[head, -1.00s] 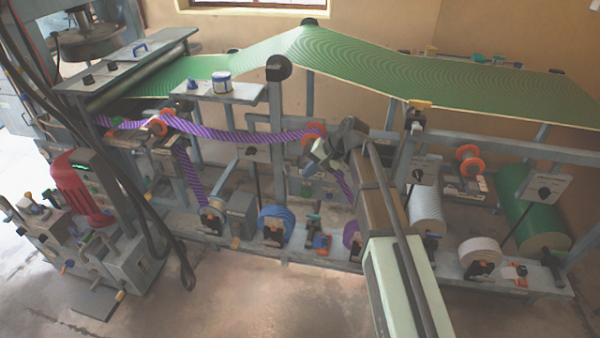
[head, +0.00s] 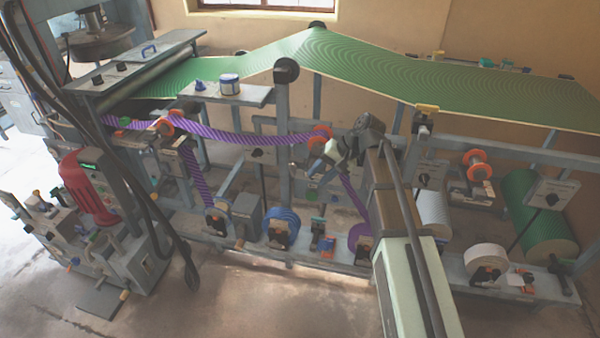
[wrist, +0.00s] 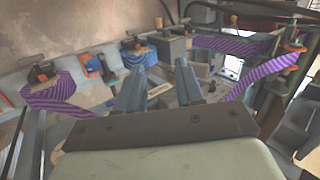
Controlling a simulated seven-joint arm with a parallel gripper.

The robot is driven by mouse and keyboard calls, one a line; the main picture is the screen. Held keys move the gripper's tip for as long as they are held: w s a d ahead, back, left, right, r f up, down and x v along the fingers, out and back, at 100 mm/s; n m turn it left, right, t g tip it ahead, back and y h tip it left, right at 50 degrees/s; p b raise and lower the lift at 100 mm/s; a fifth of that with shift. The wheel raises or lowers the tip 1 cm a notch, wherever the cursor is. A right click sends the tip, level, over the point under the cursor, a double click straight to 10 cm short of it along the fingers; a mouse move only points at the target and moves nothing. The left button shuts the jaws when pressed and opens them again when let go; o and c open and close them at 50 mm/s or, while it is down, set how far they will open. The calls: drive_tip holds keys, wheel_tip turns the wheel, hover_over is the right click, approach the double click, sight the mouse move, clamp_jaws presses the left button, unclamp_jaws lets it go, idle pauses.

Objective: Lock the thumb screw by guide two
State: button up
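My gripper (head: 326,158) is beside an orange-flanged guide roller (head: 321,134) on the middle of the frame, where the purple striped web (head: 250,136) arrives from the left. In the wrist view my gripper (wrist: 161,67) has its two blue-grey fingers apart, with nothing visible between them. Another orange-flanged guide (head: 163,126) carries the web at the left; an orange-edged guide also shows in the wrist view (wrist: 291,48). I cannot tell which guide is two. No thumb screw can be made out; my arm hides part of the area around the middle guide.
A green patterned sheet (head: 400,70) runs above the frame. A blue roll (head: 281,226) and a grey box (head: 246,214) sit on the lower rail. The floor in front is clear.

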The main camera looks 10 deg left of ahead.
drive_tip(key=s+a+f+n+g+y, duration=0.1)
drive_tip(key=s+a+f, duration=0.4)
drive_tip(key=s+a, duration=0.55)
drive_tip(key=s+a+f+n+g+y, duration=0.15)
drive_tip(key=s+a+f, duration=0.25)
drive_tip(key=s+a, duration=0.6)
drive_tip(key=s+a+f+n, duration=0.2)
drive_tip(key=s+a+f, duration=0.3)
drive_tip(key=s+a, duration=0.5)
drive_tip(key=m+t+h, duration=0.1)
drive_tip(key=t+h, duration=0.9)
drive_tip(key=t, duration=1.1)
approach(291, 172)
drive_tip(key=w, duration=0.9)
drive_tip(key=shift+w+d+f, duration=0.1)
drive_tip(key=shift+w+f, duration=0.05)
drive_tip(key=shift+w, duration=0.05)
